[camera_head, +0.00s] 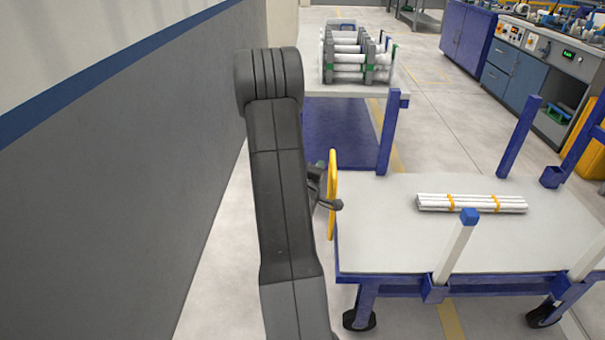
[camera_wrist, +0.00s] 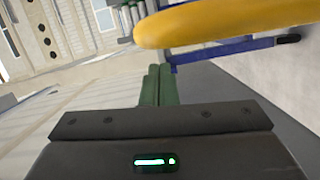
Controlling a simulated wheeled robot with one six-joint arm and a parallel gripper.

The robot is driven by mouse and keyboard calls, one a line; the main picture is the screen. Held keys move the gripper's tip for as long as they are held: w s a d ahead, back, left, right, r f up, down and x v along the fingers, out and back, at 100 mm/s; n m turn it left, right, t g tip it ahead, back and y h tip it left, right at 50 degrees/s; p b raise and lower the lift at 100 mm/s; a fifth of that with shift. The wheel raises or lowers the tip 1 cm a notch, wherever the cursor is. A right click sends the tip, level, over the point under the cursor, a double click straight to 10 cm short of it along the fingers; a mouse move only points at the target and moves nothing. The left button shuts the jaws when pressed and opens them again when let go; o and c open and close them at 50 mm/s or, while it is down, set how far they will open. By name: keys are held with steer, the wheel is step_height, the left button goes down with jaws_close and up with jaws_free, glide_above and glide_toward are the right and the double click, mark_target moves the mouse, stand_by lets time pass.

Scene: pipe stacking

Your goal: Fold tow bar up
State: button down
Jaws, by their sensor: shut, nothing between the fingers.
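The tow bar's yellow handle (camera_head: 332,195) stands upright at the left end of the white-topped cart (camera_head: 390,235), seen nearly edge-on. In the wrist view, the yellow handle (camera_wrist: 215,22) crosses the top, large and close. My gripper (camera_head: 330,204) is beside the handle in the head view, partly hidden by my arm and the handle. In the wrist view, its green fingers (camera_wrist: 158,78) are together and empty, below the handle in the picture. I cannot tell whether they touch it. The rest of the tow bar is not clearly visible.
A bundle of white pipes (camera_head: 470,203) lies on the cart between blue and white posts. Behind is a table with a pipe rack (camera_head: 355,55). A grey wall (camera_head: 120,170) runs along the left. Workbenches (camera_head: 525,70) stand at the back right. Floor is clear between wall and cart.

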steer(key=shift+s+d+r+m, duration=0.15)
steer(key=shift+d+m, duration=0.45)
steer(key=shift+d, duration=0.7)
steer(key=shift+d, duration=0.2)
steer(key=shift+r, duration=0.1)
